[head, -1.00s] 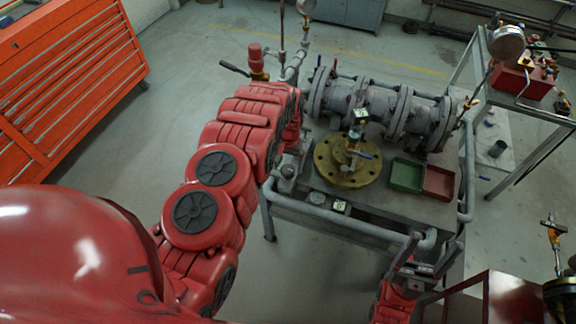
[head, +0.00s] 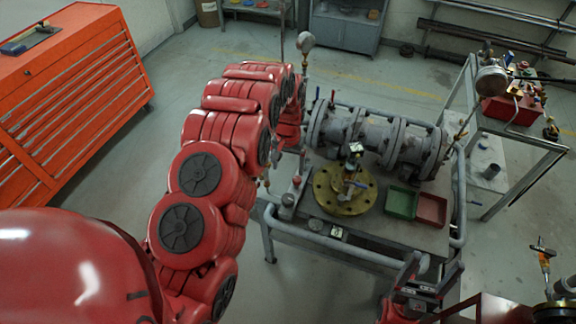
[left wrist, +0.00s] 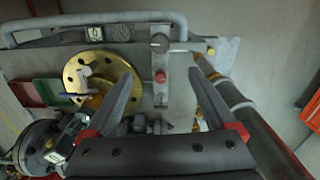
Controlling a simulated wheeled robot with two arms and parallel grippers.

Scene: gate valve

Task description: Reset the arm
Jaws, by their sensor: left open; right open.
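My left arm reaches in from the left in the head view, and its gripper is hidden behind the arm's own links. In the left wrist view my left gripper (left wrist: 164,73) is open and empty, its two fingers spread above the bench. A red knob (left wrist: 160,76) on a grey fitting shows between the fingers, apart from them as far as I can tell. My right gripper (head: 432,278) is open and empty in front of the bench at lower right. The grey gate valve body (head: 372,138) lies on the bench with a brass flange (head: 345,190) in front of it.
Green (head: 402,203) and red (head: 432,210) trays sit on the bench's right. A grey pipe rail (head: 345,243) runs along its front. A pressure gauge (head: 491,80) stands at the right. An orange tool cabinet (head: 75,95) is at the left, with clear floor between.

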